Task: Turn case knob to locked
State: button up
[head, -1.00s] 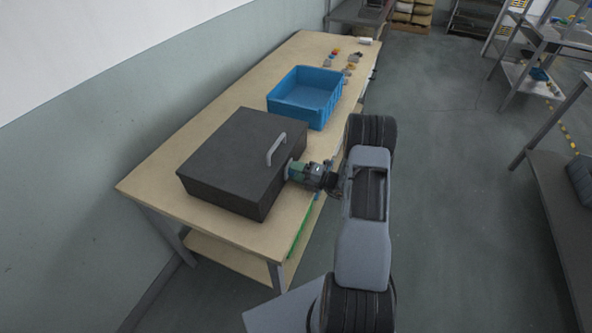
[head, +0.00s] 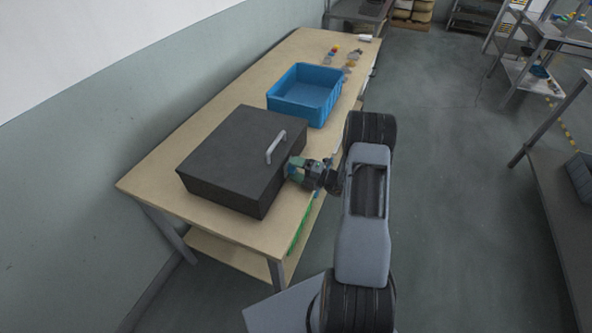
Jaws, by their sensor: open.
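The case (head: 235,160) is a dark grey box with its lid shut, standing on the near part of the wooden table. A light handle (head: 276,147) is on its lid near the right edge. My gripper (head: 290,169) is open at the right side face of the case, just below the handle. The case knob cannot be made out; my gripper covers that part of the face. I cannot tell whether the fingers touch anything there.
A blue open crate (head: 304,116) stands on the table (head: 150,187) behind the case. Several small coloured items (head: 352,62) lie at the table's far end. A wall runs along the left. Open floor (head: 450,200) lies to the right, with shelving beyond.

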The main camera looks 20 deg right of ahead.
jog(key=b+v, duration=0.2)
jog(key=v, duration=1.1)
jog(key=shift+s+d, duration=0.25)
jog(key=shift+s, duration=0.1)
